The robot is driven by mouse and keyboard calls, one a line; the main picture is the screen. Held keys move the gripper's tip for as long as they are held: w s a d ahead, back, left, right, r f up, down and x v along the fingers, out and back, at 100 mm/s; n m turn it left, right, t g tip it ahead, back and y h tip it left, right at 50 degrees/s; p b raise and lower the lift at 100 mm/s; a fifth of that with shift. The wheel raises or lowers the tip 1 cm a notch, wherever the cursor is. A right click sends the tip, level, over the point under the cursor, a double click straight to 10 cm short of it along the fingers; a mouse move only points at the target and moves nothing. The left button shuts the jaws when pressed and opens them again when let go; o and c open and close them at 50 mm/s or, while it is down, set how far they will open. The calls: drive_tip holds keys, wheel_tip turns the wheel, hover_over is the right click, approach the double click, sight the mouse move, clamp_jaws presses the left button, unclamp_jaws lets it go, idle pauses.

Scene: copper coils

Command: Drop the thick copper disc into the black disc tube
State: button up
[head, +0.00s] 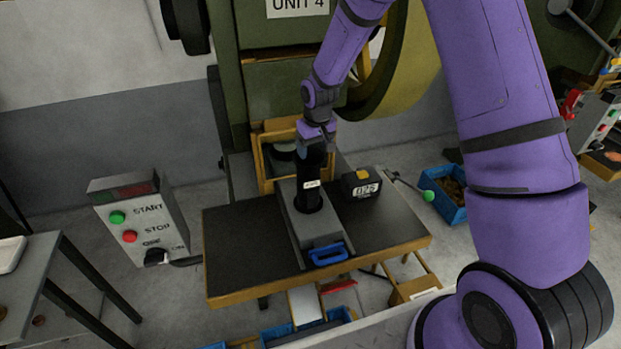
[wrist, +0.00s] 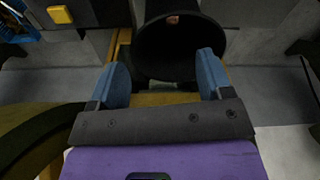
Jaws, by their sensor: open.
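The black disc tube (head: 309,190) stands upright on a grey slide plate on the press table, with a white label on its side. In the wrist view the tube's open round mouth (wrist: 180,50) lies just beyond my fingertips. A small copper-coloured patch (wrist: 173,19) shows inside the mouth; I cannot tell whether it is the thick copper disc. My gripper (head: 315,148) is right above the tube's top in the head view. Its two blue fingers stand wide apart in the wrist view (wrist: 162,78), with nothing held between them.
A black box (head: 362,186) with a number display stands right of the tube. A blue handle (head: 328,254) is in front. A START/STOP control box (head: 140,220) stands left. The green press (head: 285,95) rises behind. The dark table (head: 245,240) is clear at left.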

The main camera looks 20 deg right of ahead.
wheel_tip(320, 180, up, 11)
drive_tip(key=s, duration=0.1)
drive_tip(key=shift+d+f, duration=0.15)
idle(0.3)
drive_tip(key=shift+s, duration=0.1)
drive_tip(key=s+d+r+m+t, duration=0.1)
drive_tip(key=s+d+r, duration=0.1)
drive_tip(key=s+r, duration=0.65)
drive_tip(key=s+d+r+t, duration=0.1)
drive_tip(key=s+d+r, duration=0.1)
drive_tip(key=s+r, duration=0.65)
drive_tip(key=s+d+r+t, duration=0.1)
drive_tip(key=s+r, duration=0.1)
drive_tip(key=s, duration=0.7)
drive_tip(key=s+d+r+m, duration=0.1)
drive_tip(key=s+r, duration=0.1)
drive_tip(key=s, duration=0.8)
drive_tip(key=shift+d+r+t, duration=0.2)
drive_tip(key=shift+d+t, duration=0.1)
drive_tip(key=shift+t, duration=0.1)
